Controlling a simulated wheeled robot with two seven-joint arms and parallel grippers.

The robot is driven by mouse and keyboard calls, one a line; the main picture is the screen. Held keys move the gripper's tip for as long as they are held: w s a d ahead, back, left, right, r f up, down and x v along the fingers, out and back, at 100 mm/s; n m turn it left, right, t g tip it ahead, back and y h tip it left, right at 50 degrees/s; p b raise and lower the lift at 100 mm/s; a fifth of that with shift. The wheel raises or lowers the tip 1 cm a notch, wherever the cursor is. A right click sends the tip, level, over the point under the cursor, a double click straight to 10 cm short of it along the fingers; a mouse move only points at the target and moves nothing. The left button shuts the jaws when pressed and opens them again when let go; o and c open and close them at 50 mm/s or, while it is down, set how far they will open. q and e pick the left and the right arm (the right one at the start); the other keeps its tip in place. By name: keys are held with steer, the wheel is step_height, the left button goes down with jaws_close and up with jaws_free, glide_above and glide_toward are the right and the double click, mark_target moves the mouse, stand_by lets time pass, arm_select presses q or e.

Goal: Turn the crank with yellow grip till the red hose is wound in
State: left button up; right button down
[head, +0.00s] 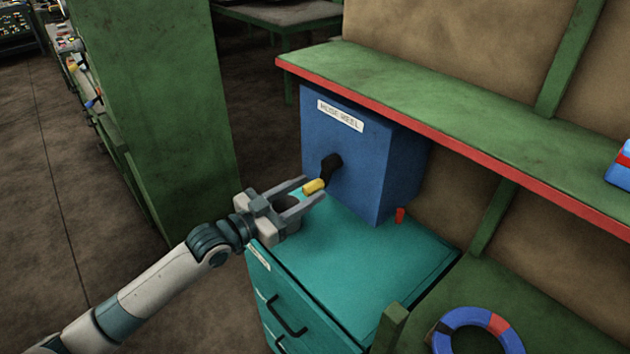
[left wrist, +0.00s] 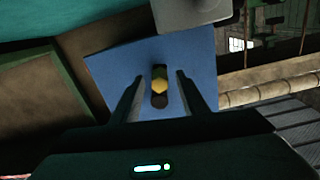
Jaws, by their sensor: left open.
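The blue hose reel box (head: 345,160) stands on the teal cabinet under the green shelf, with a "HOSE REEL" label on its front. Its black crank (head: 331,167) carries a yellow grip (head: 314,186) that points out toward my left gripper. A short red hose end (head: 400,215) shows at the lower right side of the box. My left gripper (head: 314,190) is open, with its fingertips at either side of the yellow grip. In the left wrist view the yellow grip (left wrist: 159,86) lies between the two open fingers, in front of the blue box (left wrist: 200,66). Whether the fingers touch it cannot be told. My right gripper is not in view.
The teal cabinet (head: 325,265) has drawers with black handles. A green shelf (head: 450,115) with a red edge runs above the box. A blue and red ring (head: 462,318) lies at the lower right. A green panel (head: 160,110) stands left, with open floor beside it.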

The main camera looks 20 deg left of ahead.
mark_target(321, 176)
arm_select(q)
steer(key=shift+p+x, duration=0.3)
steer(key=shift+x, duration=1.3)
steer(key=shift+c, duration=0.2)
jaws_close()
